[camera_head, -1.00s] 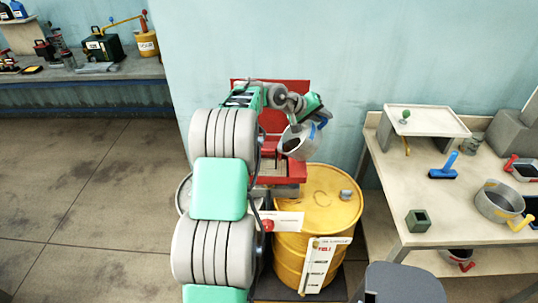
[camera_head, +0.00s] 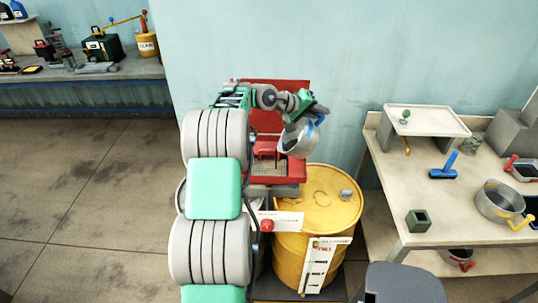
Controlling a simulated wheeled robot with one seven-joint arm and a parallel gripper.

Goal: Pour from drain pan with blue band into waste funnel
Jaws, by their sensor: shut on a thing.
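The drain pan with blue band (camera_head: 297,139) is a small grey pan, held in the air at the end of my arm. A blue strip shows along its upper right side. My gripper (camera_head: 314,116) is shut on it at its upper right, with the fingers partly hidden. The pan is tilted, and I cannot see liquid leaving it. The red waste funnel (camera_head: 290,172), with a raised red back plate, is behind and below, partly hidden by my arm. The pan overlaps its right side in the picture; I cannot tell if they touch.
A yellow drum (camera_head: 318,205) stands right of and below the funnel. A workbench (camera_head: 400,190) at right holds another grey pan (camera_head: 497,203) with a yellow handle, a blue brush (camera_head: 444,171) and a small green box (camera_head: 418,219). A grey stool (camera_head: 403,284) is in front. The floor at left is clear.

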